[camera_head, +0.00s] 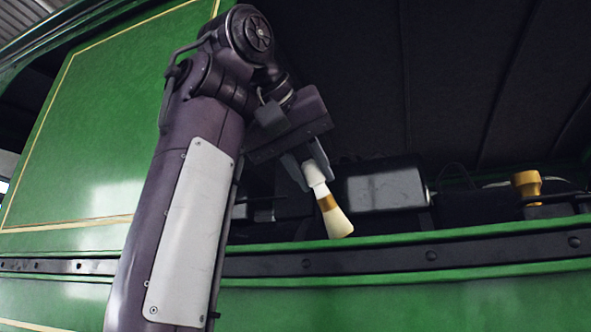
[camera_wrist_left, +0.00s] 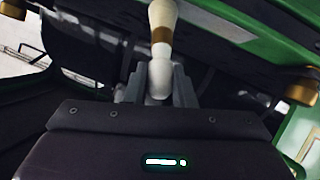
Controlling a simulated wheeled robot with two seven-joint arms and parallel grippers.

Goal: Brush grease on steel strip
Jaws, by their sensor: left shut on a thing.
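A brush with a white handle, a brass-coloured band and cream bristles (camera_head: 337,222) points down and to the right in the head view. My left gripper (camera_head: 312,172) is shut on its handle. The brush also shows in the left wrist view (camera_wrist_left: 161,45), between the fingers of my left gripper (camera_wrist_left: 158,85). A dark riveted steel strip (camera_head: 400,259) runs along the green side of the tram. In the head view the bristle tip appears just above the strip; I cannot tell whether it touches. My right gripper is not in view.
The green tram panel (camera_head: 110,120) fills the left. Behind the strip is a dark opening with a grey metal box (camera_head: 385,190) and a brass fitting (camera_head: 527,185) at the right. The strip right of the brush is clear.

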